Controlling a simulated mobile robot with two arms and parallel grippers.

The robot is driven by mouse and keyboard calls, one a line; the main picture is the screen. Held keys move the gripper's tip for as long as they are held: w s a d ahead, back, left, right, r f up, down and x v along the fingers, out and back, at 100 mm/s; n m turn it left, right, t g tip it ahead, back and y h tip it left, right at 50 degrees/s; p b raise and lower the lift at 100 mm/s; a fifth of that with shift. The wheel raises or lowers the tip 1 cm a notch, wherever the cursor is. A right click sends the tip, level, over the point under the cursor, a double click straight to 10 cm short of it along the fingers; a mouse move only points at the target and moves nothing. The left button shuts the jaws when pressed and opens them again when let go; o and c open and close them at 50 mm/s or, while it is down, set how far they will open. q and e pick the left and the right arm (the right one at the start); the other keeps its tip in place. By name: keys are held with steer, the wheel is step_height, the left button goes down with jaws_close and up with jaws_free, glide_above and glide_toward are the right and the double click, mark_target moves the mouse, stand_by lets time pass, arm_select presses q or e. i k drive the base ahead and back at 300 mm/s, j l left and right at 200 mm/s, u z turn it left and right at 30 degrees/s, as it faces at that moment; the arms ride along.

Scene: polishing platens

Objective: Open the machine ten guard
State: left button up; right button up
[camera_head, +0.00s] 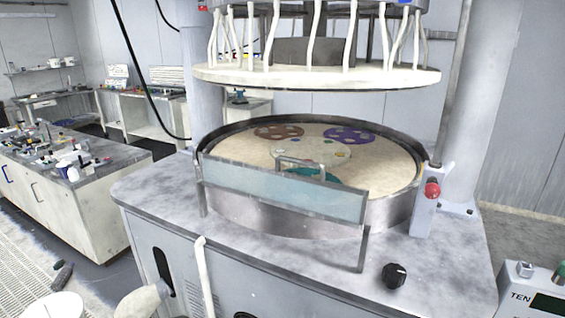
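The guard (285,190) is a long, pale blue-green translucent panel in a metal frame. It stands across the front of the round polishing basin (290,211), with a metal post (362,250) at its right end. Inside the basin is a cream platen (235,150) carrying brown, purple and teal discs, the teal one partly hidden behind the guard. A grey box at the lower right bears the word TEN (520,296) and a display.
A cream upper plate (315,76) with white hoses hangs above the basin. A red button (432,189) sits on a post at the right, and a black knob (394,275) on the grey worktop (290,254). A cluttered bench (70,165) stands at the left.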

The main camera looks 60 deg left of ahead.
mark_target(321, 182)
steer(key=u, duration=1.7)
steer(key=l+u, duration=0.35)
steer(key=l, duration=0.2)
steer(key=k+l+u, duration=0.1)
steer(key=l+u, duration=0.2)
steer(key=l, duration=0.2)
steer(key=k+l+u, duration=0.1)
steer(key=l+u, duration=0.25)
steer(key=l, duration=0.2)
